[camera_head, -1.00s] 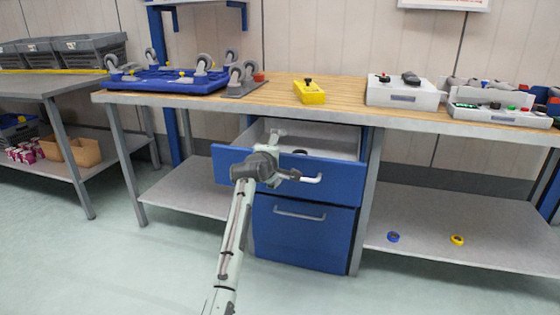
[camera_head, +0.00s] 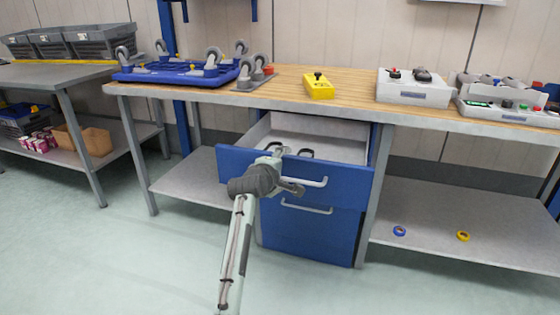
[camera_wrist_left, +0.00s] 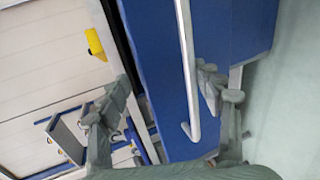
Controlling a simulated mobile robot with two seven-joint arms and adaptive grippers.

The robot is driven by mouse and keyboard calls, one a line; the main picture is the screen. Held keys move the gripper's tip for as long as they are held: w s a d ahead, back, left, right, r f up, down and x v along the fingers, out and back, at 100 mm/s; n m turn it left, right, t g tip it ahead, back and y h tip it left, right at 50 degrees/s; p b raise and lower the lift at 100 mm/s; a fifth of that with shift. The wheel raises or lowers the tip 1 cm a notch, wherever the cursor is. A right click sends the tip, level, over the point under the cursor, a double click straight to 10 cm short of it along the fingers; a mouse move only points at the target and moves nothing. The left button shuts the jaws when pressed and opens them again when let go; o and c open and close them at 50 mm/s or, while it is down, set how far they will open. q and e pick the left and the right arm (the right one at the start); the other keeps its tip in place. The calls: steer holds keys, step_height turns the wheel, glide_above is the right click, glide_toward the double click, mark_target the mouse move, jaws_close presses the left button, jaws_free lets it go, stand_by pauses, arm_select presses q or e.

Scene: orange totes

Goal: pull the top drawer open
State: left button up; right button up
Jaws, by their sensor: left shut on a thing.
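The blue top drawer (camera_head: 340,186) stands open under the wooden workbench, with its pale inside showing. Its light bar handle (camera_head: 312,182) is on the front face, and the handle also runs down the left wrist view (camera_wrist_left: 188,70). My left gripper (camera_head: 281,170) is at the left part of the drawer front. One finger is over the top edge on the inner side and the other is outside, near the handle. It is shut on the drawer front. Whether the handle is also pinched I cannot tell. My right gripper is not in view.
A closed blue lower drawer (camera_head: 310,235) with its own handle is below. Two dark curved items (camera_head: 305,153) lie in the open drawer. A yellow box (camera_head: 319,87), a blue wheeled base (camera_head: 175,73) and grey control boxes (camera_head: 412,90) stand on the bench. The floor in front is clear.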

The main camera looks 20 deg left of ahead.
arm_select(q)
steer(key=shift+o, duration=0.2)
steer(key=shift+t, duration=0.5)
steer(key=r, duration=0.4)
steer(key=shift+s+d+r, duration=0.15)
steer(key=shift+d+r, duration=0.05)
steer(key=shift+s, duration=0.55)
steer(key=shift+s+a+r, duration=0.1)
steer(key=shift+s+r, duration=0.5)
steer(key=shift+s, duration=0.3)
steer(key=c, duration=0.3)
steer(key=shift+a+f, duration=0.15)
steer(key=shift+f, duration=0.3)
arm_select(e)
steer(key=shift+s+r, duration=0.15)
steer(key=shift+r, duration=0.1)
arm_select(q)
steer(key=shift+f, duration=0.1)
steer(key=shift+a, duration=0.1)
